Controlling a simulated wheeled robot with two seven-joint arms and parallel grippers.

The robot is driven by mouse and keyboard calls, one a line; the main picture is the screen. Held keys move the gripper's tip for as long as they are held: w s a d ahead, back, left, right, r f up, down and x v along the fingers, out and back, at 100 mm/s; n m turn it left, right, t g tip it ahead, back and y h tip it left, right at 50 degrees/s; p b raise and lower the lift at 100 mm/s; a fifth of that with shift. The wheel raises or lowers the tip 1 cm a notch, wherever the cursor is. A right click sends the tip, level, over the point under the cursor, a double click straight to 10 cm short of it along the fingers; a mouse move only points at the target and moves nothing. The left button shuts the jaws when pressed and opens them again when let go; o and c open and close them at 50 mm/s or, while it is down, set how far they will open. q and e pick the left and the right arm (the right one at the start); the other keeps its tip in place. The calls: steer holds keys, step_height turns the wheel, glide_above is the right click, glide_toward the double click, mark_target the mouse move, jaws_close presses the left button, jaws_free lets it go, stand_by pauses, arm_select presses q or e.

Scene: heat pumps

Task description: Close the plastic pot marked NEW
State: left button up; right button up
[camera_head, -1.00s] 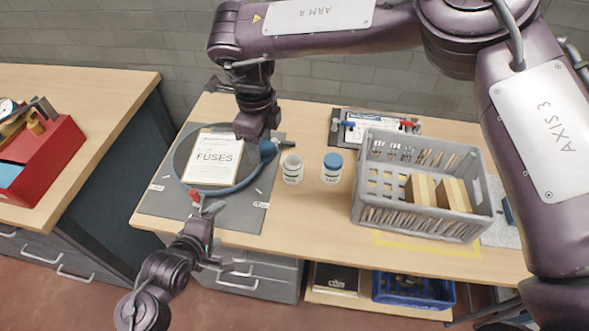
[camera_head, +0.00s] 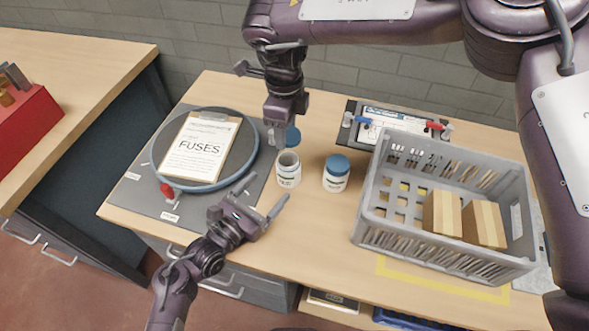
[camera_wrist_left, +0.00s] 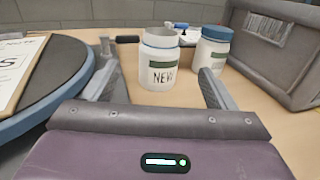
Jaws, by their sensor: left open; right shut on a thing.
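The white pot marked NEW (camera_head: 288,172) stands upright and open on the table; its NEW label reads clearly in the left wrist view (camera_wrist_left: 160,68). My left gripper (camera_head: 266,193) is open and empty, just in front of this pot. In the left wrist view the pot stands ahead, between the lines of the two spread fingers. My right gripper (camera_head: 277,132) is shut on a blue lid (camera_head: 293,136), just behind and above the open pot. The fingers hide part of the lid.
A second white pot (camera_head: 335,180) with a blue lid on stands close right of the open one. A round blue-rimmed tray (camera_head: 172,183) with a FUSES clipboard (camera_head: 198,150) lies left.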

mark_target(294, 159)
arm_select(q)
steer(key=shift+s+a+r, duration=0.15)
steer(key=shift+s+a, duration=0.05)
steer(key=shift+s, duration=0.05)
arm_select(e)
steer(key=shift+s+a+r, duration=0.15)
steer(key=shift+s+a, duration=0.05)
steer(key=shift+s, duration=0.1)
arm_select(q)
steer(key=shift+w+d, duration=0.35)
steer(key=shift+w, duration=0.1)
arm_select(e)
steer(key=shift+w+d, duration=0.15)
steer(key=shift+w, duration=0.1)
arm_select(q)
steer(key=x, duration=1.1)
steer(key=shift+w+d, duration=0.15)
steer(key=c, duration=1.5)
arm_select(e)
steer(key=shift+f, duration=2.6)
steer(key=shift+f, duration=0.9)
steer(key=shift+f, duration=0.35)
